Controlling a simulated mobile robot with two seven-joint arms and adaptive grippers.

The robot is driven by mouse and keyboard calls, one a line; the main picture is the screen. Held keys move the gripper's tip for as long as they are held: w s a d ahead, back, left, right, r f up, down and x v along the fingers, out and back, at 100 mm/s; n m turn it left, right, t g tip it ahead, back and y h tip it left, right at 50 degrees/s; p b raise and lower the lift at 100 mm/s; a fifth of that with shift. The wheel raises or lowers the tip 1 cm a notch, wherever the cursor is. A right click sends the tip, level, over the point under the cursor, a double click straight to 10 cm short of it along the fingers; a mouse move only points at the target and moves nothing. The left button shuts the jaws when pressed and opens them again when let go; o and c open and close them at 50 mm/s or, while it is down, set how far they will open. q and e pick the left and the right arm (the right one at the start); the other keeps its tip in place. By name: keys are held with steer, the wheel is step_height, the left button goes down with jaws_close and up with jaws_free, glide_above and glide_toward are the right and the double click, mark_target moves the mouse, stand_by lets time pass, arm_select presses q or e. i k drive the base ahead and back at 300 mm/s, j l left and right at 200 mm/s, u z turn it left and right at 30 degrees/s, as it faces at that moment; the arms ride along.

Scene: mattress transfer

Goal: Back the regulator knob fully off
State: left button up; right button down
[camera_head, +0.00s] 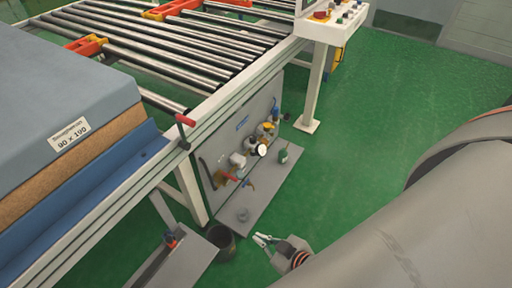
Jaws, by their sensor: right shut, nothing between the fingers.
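A pneumatic unit (250,148) is mounted on the grey panel (222,138) under the roller conveyor. It has a round white gauge (263,150) and small yellow and black parts above it. The regulator knob is too small to pick out surely among these parts. My right gripper (261,239) is low at the bottom middle, in front of the shelf below the panel. Its fingers are shut and empty, pointing left, well apart from the unit. My left gripper is not in view.
A grey shelf (262,196) juts out below the panel, with a green bottle (283,156) and a small grey round part (243,214) on it. A dark bin (222,240) stands left of my gripper. A control box (335,22) is above.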

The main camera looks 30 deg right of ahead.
mark_target(253, 138)
steer(key=l+z, duration=0.1)
steer(key=l, duration=0.35)
steer(key=i+l+z, duration=0.1)
steer(key=l, duration=0.3)
steer(key=i+l+z, duration=0.1)
steer(key=l, duration=0.35)
steer(key=i+l+z, duration=0.1)
steer(key=l, duration=0.3)
steer(key=i+l+z, duration=0.15)
steer(key=l, duration=0.3)
steer(key=i+l+z, duration=0.1)
steer(key=l, duration=0.3)
steer(key=i+l+z, duration=0.1)
steer(key=l, duration=0.3)
steer(key=i, duration=0.05)
